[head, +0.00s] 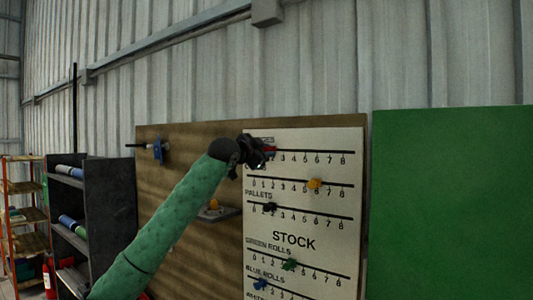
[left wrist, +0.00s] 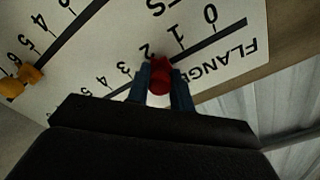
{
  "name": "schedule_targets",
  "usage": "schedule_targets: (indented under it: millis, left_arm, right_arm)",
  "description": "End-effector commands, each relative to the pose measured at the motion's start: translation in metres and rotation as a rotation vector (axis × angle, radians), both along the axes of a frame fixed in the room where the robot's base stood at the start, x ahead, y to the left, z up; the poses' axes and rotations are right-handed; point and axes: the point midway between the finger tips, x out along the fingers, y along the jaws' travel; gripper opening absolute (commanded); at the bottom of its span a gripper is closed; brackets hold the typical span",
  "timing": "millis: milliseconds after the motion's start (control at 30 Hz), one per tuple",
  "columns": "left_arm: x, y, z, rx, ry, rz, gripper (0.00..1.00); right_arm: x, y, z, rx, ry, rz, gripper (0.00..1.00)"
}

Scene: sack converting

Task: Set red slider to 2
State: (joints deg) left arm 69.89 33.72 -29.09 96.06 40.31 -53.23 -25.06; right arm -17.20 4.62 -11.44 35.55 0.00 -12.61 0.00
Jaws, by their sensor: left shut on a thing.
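The red slider (left wrist: 160,78) sits on the top track of the white stock board (head: 300,222), the scale labelled FLANGE in the left wrist view. It is close to the 2 mark; the angle leaves its exact setting unclear. In the head view only a bit of red (head: 270,150) shows beside my gripper. My left gripper (head: 262,158) is at the board, its two blue fingers (left wrist: 161,92) shut on the red slider from both sides. My right gripper is not in view.
Below are an orange slider (head: 315,183), a black one (head: 269,207), a green one (head: 290,264) and a blue one (head: 261,284) on their own tracks. A small shelf (head: 222,213) juts from the brown panel left of the board. A green panel (head: 455,200) stands right.

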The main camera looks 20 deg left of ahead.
Motion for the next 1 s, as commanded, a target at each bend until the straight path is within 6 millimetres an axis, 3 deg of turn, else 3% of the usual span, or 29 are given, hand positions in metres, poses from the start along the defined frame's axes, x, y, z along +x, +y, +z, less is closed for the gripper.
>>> schedule_targets:
  millis: [33, 133, 533, 833, 900, 1000]
  left_arm:
    - [0.0, 0.0, -0.001, 0.001, 0.003, 0.0, 0.26]
    - [0.0, 0.0, -0.001, 0.001, 0.002, 0.001, 0.45]
    - [-0.006, 0.002, -0.003, 0.0, 0.001, 0.001, 0.45]
    - [-0.045, 0.016, -0.006, 0.002, -0.001, 0.001, 0.45]
    - [-0.053, 0.019, -0.005, 0.001, 0.0, 0.001, 0.45]
    - [-0.061, 0.022, -0.003, 0.001, 0.0, 0.001, 0.45]
  right_arm:
    - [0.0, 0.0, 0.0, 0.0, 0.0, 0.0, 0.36]
    - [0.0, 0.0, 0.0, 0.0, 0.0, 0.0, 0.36]
    - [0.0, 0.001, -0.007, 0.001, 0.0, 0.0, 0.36]
    - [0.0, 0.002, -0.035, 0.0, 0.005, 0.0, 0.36]
    - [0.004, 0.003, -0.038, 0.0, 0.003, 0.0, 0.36]
    - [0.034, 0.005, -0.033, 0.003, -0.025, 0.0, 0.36]
